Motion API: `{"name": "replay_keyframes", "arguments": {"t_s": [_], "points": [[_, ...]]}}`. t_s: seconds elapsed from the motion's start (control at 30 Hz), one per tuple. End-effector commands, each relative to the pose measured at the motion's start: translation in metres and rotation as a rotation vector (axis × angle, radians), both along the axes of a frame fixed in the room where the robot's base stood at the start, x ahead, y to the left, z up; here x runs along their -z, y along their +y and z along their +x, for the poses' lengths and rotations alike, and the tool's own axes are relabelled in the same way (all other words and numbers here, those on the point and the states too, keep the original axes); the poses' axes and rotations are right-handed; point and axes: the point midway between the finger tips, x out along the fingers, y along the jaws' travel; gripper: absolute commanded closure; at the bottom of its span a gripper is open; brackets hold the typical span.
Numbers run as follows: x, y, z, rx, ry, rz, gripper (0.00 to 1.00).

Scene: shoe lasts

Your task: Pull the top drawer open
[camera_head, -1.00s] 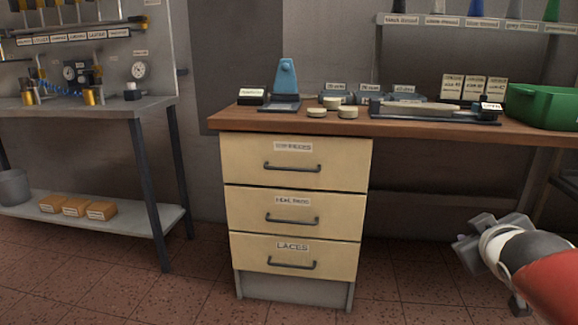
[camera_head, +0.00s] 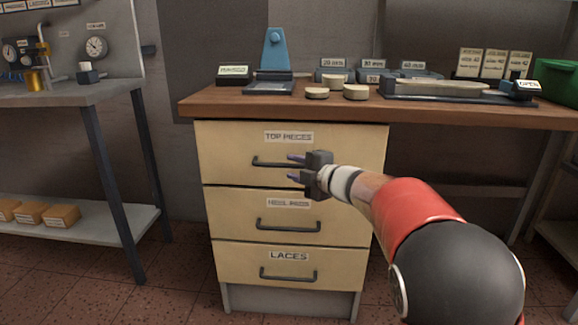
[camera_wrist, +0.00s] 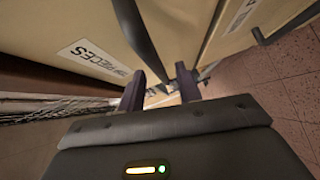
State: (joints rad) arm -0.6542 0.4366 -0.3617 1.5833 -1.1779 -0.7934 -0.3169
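The top drawer (camera_head: 225,150) is a cream front labelled "TOP PIECES". It looks flush with the drawers below it. Its dark bar handle (camera_head: 266,162) runs across its middle, and the right part is hidden behind my gripper. My gripper (camera_head: 292,168) is in front of the handle, its two fingers apart, one above and one below the bar's level. In the wrist view the handle (camera_wrist: 139,38) reaches down to between the spread fingertips of my gripper (camera_wrist: 160,88). I cannot tell whether the fingers touch it.
Below are the "HEEL PADS" drawer (camera_head: 230,203) and the "LACES" drawer (camera_head: 235,262). The wooden worktop (camera_head: 215,103) above holds a blue-and-grey stand (camera_head: 274,50), discs and a long dark fixture (camera_head: 440,90). A grey side table (camera_head: 60,95) stands at the left.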

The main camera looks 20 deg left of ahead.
Motion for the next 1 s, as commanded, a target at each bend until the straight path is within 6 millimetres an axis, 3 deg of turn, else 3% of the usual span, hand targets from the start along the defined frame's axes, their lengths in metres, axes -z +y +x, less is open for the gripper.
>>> {"name": "replay_keyframes", "arguments": {"t_s": [0.2,0.5,0.8,1.0], "points": [[0.003,0.02,0.012,0.001,-0.001,-0.001,0.66],[0.004,0.023,0.014,0.002,0.002,0.001,0.66],[0.003,0.022,0.014,0.002,0.001,0.001,1.0],[0.003,0.022,0.014,0.002,0.001,0.001,1.0]]}}
